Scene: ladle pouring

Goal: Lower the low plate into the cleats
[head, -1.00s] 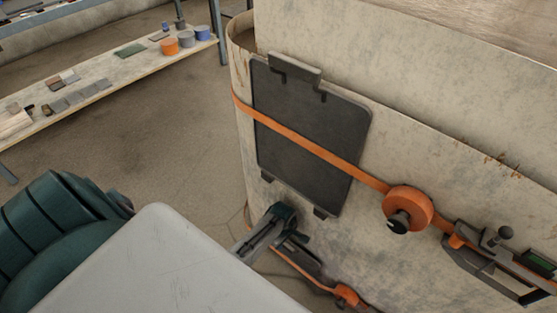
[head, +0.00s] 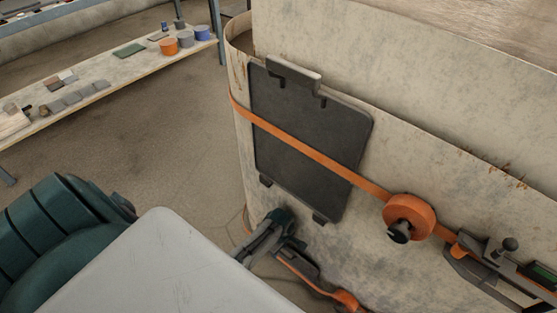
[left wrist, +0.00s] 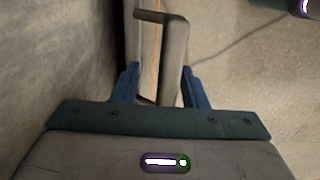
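A dark plate (head: 300,128) lies against the pale panel in the head view, with a grey clip (head: 294,73) over its top edge. The right gripper is out of view.
An orange strap (head: 300,147) crosses the plate to an orange reel (head: 409,216). A grey device (head: 490,262) is at lower right. A second orange fitting (head: 346,299) is low on the panel. A bench (head: 115,82) with several items stands at upper left, beyond open floor.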

